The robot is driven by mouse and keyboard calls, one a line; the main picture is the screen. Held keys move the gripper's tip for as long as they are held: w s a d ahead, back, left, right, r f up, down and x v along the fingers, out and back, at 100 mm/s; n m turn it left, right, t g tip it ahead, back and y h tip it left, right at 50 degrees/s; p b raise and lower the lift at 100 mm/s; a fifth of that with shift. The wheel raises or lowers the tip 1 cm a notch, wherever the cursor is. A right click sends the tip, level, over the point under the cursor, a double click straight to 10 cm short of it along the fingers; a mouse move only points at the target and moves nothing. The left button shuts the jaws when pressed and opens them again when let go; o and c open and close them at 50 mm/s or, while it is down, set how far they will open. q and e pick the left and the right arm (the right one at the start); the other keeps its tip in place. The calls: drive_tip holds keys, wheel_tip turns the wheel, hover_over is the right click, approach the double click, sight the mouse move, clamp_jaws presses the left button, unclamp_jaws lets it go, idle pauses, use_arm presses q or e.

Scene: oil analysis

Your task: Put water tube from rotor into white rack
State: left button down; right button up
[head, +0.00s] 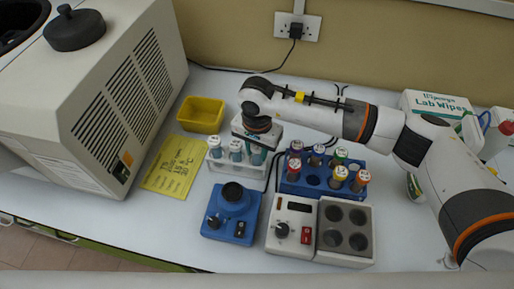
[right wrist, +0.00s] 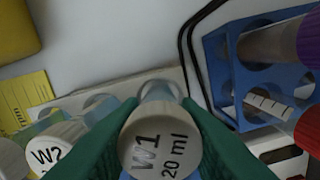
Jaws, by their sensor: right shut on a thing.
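My right gripper (head: 257,147) is over the right end of the white rack (head: 235,174). It is shut on a white-capped tube marked W1 20 ml (right wrist: 160,142); its green fingers press both sides of the cap. The W1 tube is in line with the rack's row, but its lower end is mostly hidden, so I cannot tell how deep it sits. A tube marked W2 (right wrist: 52,155) stands beside it in the white rack, with another white-capped tube further left. The centrifuge (head: 110,85) is at the left; its dark rotor opening (head: 18,22) shows only in part. My left gripper is not in view.
A blue rack (head: 318,182) with several colored-cap tubes stands close to the right. A blue mixer (head: 231,212) and a white heater block (head: 345,232) are in front. A yellow bin (head: 201,114) and yellow note (head: 172,166) lie left. Lab wipes (head: 440,108) stand far right.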

drive_tip(key=o, duration=1)
wheel_tip(320, 180, up, 11)
drive_tip(key=b, duration=0.3)
drive_tip(key=shift+f, duration=0.1)
drive_tip(key=shift+r, duration=0.6)
